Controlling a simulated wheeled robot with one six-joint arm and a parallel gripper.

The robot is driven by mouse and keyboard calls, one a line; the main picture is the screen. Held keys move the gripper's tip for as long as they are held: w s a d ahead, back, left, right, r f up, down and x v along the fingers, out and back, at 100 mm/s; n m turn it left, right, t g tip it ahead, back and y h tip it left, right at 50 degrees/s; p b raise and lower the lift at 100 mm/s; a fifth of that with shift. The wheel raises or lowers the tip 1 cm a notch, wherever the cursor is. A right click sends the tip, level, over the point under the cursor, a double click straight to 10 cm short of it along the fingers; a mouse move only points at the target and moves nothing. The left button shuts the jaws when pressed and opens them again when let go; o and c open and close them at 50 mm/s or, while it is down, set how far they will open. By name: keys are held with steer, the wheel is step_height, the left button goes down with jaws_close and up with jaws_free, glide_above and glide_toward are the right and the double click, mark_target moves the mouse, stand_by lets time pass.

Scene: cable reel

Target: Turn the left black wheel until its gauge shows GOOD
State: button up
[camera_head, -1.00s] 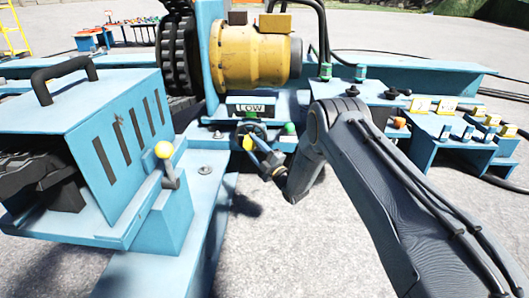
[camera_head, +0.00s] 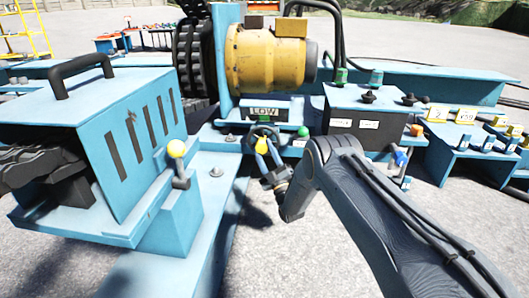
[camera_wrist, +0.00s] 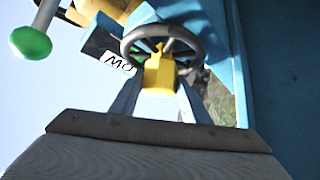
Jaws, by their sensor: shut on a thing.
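The left black wheel (camera_head: 251,133) sits low on the blue frame under the yellow motor. Its gauge (camera_head: 264,111) above it reads LOW. In the wrist view the black wheel (camera_wrist: 197,42) shows close up with a yellow piece (camera_wrist: 159,73) at its middle, and part of the gauge label (camera_wrist: 117,62) shows tilted. My gripper (camera_head: 264,150) reaches the wheel from the front, its two blue fingers on either side of the yellow piece. It is shut at the wheel; the exact contact is hidden.
A yellow motor (camera_head: 265,60) is above the wheel. A dark panel (camera_head: 345,115) with black knobs is to the right. A green knob (camera_wrist: 31,43) shows in the wrist view.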

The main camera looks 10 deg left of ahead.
steer(key=o, duration=1.5)
steer(key=p+v, duration=0.3)
steer(key=v, duration=0.5)
steer(key=shift+w, duration=0.15)
